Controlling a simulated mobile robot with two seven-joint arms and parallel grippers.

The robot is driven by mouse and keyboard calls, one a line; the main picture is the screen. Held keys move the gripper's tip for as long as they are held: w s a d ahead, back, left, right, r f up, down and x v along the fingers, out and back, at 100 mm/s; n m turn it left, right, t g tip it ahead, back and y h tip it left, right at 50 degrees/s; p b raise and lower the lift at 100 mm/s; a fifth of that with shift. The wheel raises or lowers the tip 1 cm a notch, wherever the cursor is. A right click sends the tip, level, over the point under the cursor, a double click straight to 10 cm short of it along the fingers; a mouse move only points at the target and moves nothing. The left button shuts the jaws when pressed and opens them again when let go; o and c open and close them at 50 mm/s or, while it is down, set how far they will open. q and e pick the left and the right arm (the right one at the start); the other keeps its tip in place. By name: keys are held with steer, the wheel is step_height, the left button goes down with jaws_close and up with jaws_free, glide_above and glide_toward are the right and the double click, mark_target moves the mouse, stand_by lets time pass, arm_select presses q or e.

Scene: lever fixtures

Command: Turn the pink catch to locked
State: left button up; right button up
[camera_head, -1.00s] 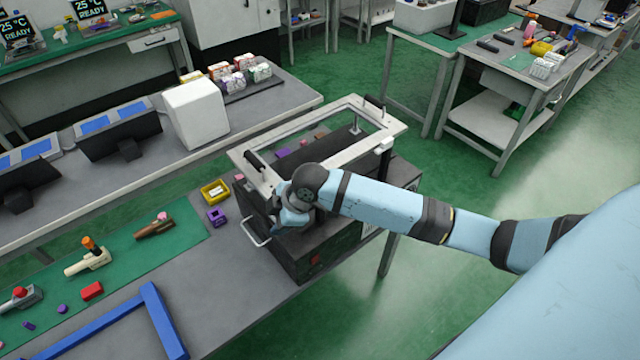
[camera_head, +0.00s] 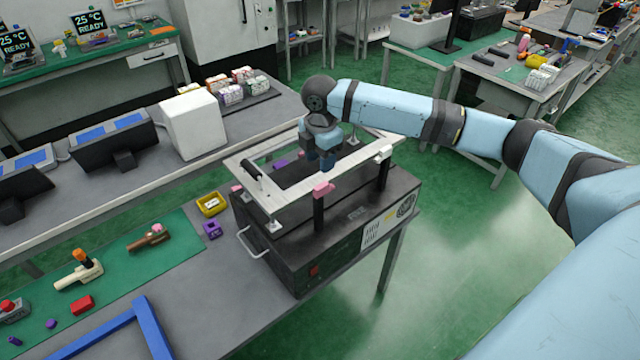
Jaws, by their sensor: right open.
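A pink catch (camera_head: 323,188) sits on the near edge of the pale rectangular frame (camera_head: 293,204) on top of a black box (camera_head: 330,238). A black post stands below it. A smaller pink piece (camera_head: 237,188) shows at the frame's left end. My right gripper (camera_head: 327,163) points down just above and behind the pink catch, over the frame. It is open, with nothing seen between its fingers. I cannot tell whether it touches the catch. My left gripper is not in view.
The box has a silver handle (camera_head: 252,243) at its left. A yellow bin (camera_head: 211,204) and a purple block (camera_head: 212,230) lie left of it. Lever fixtures stand on the green mat (camera_head: 190,245). A blue angle bar (camera_head: 150,325) lies in front.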

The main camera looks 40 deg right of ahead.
mark_target(320, 186)
step_height(320, 186, down, 9)
steer(key=shift+r, duration=0.15)
steer(key=shift+p, duration=0.3)
jaws_close()
